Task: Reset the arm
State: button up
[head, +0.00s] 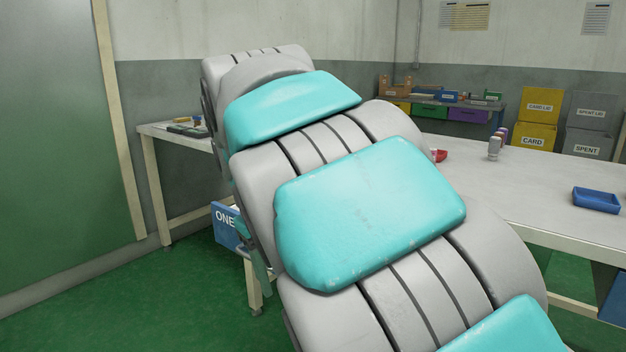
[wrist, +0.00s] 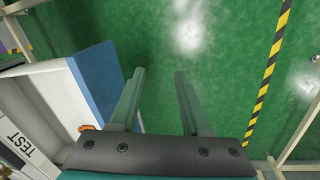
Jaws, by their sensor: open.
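My gripper (wrist: 160,100) shows in the wrist view with its two green fingers apart. Nothing is between them, and the green floor lies beyond. In the head view my own grey and turquoise arm fills the middle and stretches toward the back left.
A white table (head: 570,222) on the right bears a blue tray (head: 597,200). A blue-and-white box (wrist: 95,85) is left of the fingers in the wrist view. Yellow-black tape (wrist: 268,85) marks the floor.

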jog(key=s+d+f+m+g, duration=0.1)
jog(key=s+d+f+m, duration=0.3)
jog(key=d, duration=0.4)
jog(key=s+d+f+m+g, duration=0.1)
jog(key=s+d+f, duration=0.2)
jog(key=s+d, duration=0.4)
jog(key=s+d+f+m, duration=0.1)
jog(key=s+d+f, duration=0.1)
jog(key=s+f, duration=0.3)
jog(key=s+d+f+m+g+y+p, duration=0.1)
jog(key=s+d+f, duration=0.2)
jog(key=s, duration=0.6)
notch_tip(320, 180, down, 2)
jog(key=shift+s+d+f+m, duration=0.1)
jog(key=shift+s+d+m, duration=0.1)
jog(key=shift+d+m, duration=0.2)
